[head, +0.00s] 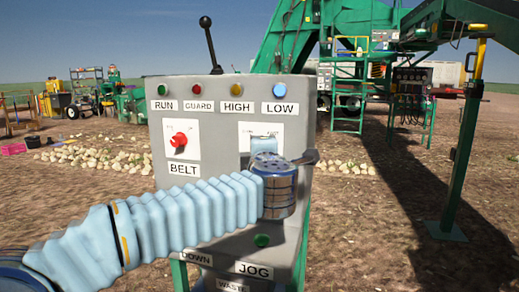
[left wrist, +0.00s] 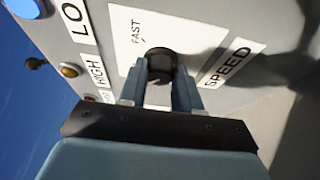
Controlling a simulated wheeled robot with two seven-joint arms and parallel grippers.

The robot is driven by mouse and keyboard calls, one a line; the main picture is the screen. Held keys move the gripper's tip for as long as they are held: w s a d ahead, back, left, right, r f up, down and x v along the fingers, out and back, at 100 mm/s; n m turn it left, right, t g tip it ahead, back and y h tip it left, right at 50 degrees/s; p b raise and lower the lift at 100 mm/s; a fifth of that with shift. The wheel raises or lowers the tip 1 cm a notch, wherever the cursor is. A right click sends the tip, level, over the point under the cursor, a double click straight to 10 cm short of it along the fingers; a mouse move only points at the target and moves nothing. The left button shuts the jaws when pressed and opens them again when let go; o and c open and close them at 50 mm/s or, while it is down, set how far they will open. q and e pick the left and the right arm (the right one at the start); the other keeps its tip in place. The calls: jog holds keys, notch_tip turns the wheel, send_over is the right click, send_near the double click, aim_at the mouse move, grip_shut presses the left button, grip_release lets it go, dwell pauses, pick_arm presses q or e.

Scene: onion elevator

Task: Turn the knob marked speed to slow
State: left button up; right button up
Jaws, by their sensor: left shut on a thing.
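The speed knob (left wrist: 161,62) is a black round knob on a white plate (left wrist: 185,28) in the left wrist view. The plate reads FAST on one side, and a SPEED label (left wrist: 232,62) sits beside it. My left gripper (left wrist: 160,88) is shut on the knob, one finger on each side. The knob's pointer is hidden, so I cannot tell its setting. In the head view my left wrist covers the knob; only the top of its white plate (head: 261,128) shows on the grey control panel (head: 218,126). My right gripper is not in view.
A red belt knob (head: 179,140) sits left on the panel. Above are green, red, yellow and blue lamps, and a black lever (head: 210,45) rises behind. A green JOG button (head: 262,240) sits below my left arm. Green machinery (head: 290,35) stands behind.

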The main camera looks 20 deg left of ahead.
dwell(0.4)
pick_arm(q)
jog(key=o, duration=1.1)
jog(key=shift+c, duration=0.2)
jog(key=b+v, duration=0.1)
jog(key=v, duration=1.3)
jog(key=shift+b, duration=0.35)
jog(key=shift+a, duration=0.1)
